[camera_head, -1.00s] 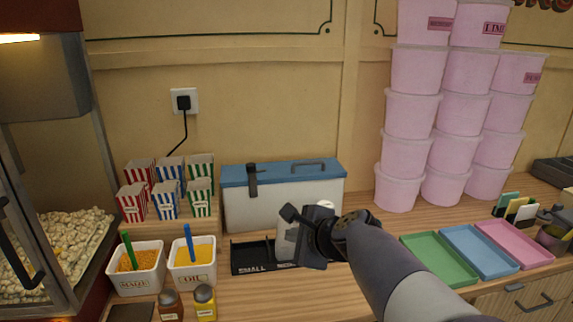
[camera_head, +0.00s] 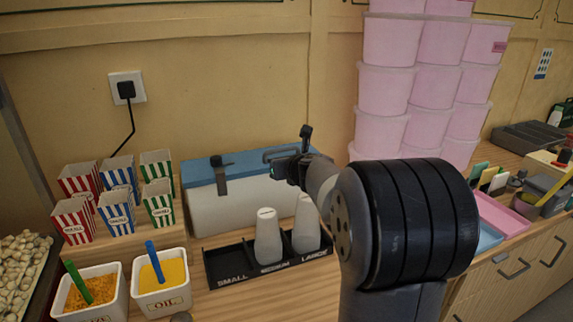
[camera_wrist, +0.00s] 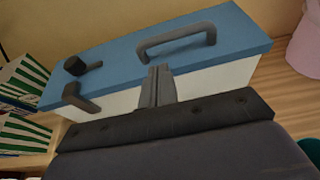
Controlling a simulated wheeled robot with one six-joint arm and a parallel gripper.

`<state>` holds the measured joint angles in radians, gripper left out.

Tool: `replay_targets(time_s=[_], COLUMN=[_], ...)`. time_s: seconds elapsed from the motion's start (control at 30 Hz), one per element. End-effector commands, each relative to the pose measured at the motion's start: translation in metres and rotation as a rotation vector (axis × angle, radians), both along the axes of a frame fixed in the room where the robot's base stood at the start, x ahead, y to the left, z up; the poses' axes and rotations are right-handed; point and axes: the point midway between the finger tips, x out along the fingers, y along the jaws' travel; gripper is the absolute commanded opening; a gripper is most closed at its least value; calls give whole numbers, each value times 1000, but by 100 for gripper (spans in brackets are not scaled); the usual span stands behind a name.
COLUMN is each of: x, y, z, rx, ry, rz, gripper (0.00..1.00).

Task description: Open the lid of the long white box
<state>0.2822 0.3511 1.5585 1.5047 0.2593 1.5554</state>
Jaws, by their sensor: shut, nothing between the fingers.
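The long white box (camera_head: 205,214) stands against the wall on the counter. Its blue lid (camera_head: 240,165) is closed and carries a grey bar handle (camera_head: 280,155) and a dark latch (camera_head: 219,176) to the left. In the wrist view the lid (camera_wrist: 118,62), handle (camera_wrist: 178,40) and latch (camera_wrist: 82,98) show clearly. My gripper (camera_wrist: 156,72) is shut and empty, its fingertips just in front of the lid's front edge, below the handle. In the head view my gripper (camera_head: 304,135) is near the handle; I cannot tell whether it touches the box.
Striped cartons (camera_head: 116,212) and tubs of yellow and orange contents (camera_head: 160,280) are at left. Stacked pink tubs (camera_head: 382,90) rise at right.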

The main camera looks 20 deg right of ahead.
Motion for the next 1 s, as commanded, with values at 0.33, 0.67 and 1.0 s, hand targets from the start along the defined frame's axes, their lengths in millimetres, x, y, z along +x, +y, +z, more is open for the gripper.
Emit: replay_targets(time_s=[0.33, 0.67, 1.0], x=[37, 41, 42], y=[0, 0, 0], z=[-13, -15, -9], rx=[-1, -2, -2], ry=[0, 0, 0], rz=[0, 1, 2], gripper=[0, 0, 0])
